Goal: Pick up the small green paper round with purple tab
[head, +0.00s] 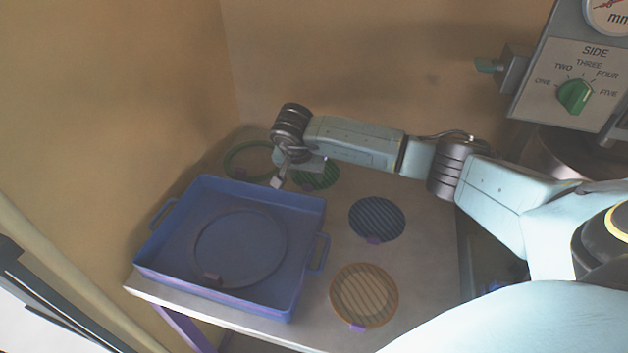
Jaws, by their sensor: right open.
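The small green paper round (318,179) is striped and lies flat at the back of the table, just behind the blue tray. Its purple tab (308,187) shows at its front edge. My right gripper (291,177) is over the left side of this round, pointing down, and is open. The gripper and wrist hide part of the round. I cannot tell how high the fingers are above it. My left gripper is not in view.
A blue tray (152,266) with handles holds a dark ring (238,285). A green ring (233,172) lies behind it. A blue striped round (377,218) and an orange striped round (364,293) lie to the right. A panel with a green knob (574,96) stands at the upper right.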

